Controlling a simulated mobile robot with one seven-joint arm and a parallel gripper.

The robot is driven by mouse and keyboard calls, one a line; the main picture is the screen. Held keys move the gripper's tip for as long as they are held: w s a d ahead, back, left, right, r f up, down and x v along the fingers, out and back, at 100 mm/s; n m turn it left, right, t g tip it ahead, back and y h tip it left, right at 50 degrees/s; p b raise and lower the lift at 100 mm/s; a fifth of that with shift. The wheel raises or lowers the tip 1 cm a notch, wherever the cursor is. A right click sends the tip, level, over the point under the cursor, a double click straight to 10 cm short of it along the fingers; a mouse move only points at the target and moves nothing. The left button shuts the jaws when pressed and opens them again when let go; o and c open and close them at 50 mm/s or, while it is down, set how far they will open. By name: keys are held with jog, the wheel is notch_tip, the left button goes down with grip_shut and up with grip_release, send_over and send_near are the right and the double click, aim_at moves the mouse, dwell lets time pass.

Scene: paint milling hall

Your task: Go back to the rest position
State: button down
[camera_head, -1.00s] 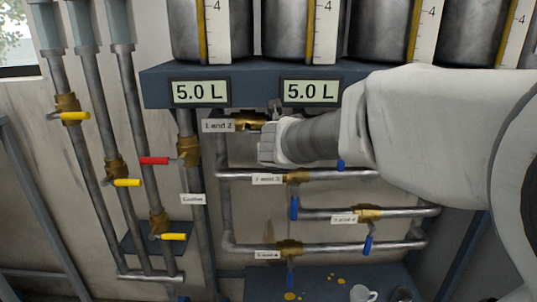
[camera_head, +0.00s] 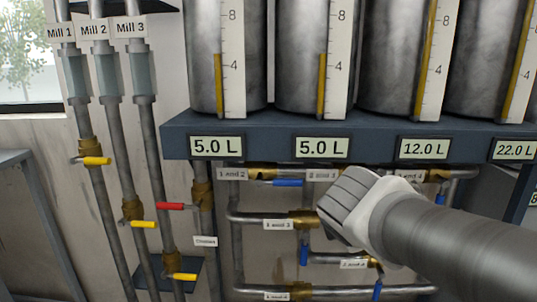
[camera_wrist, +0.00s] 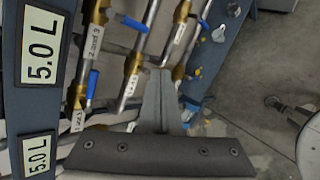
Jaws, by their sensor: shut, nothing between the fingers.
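My gripper shows in the wrist view (camera_wrist: 158,80) as grey fingers pressed together, with nothing between them. In the head view my wrist and hand stand in front of the pipe manifold, right of the "1 and 2" valve (camera_head: 262,174); the fingertips are hidden there. The hand covers part of the "2 and 3" pipe area. The blue handle (camera_head: 287,183) of the "1 and 2" valve lies level along its pipe. The gripper appears clear of this handle.
Steel tanks (camera_head: 228,60) with level scales stand on a dark shelf (camera_head: 275,122); displays read 5.0, 5.0, 12.0 and 22.0 L. Mill pipes with yellow handles (camera_head: 97,161) and a red handle (camera_head: 170,206) stand left. Other blue handles (camera_head: 304,255) hang down. Open floor (camera_wrist: 250,70) shows in the wrist view.

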jog(key=s+f+m+g+y+p, duration=0.1)
jog(key=s+m+g+y+p, duration=0.2)
jog(key=s+m, duration=1.1)
jog(key=m, duration=0.5)
jog(key=shift+s+a+f+m+g, duration=0.2)
jog(key=shift+s+m+g, duration=0.15)
jog(key=shift+m+g, duration=0.05)
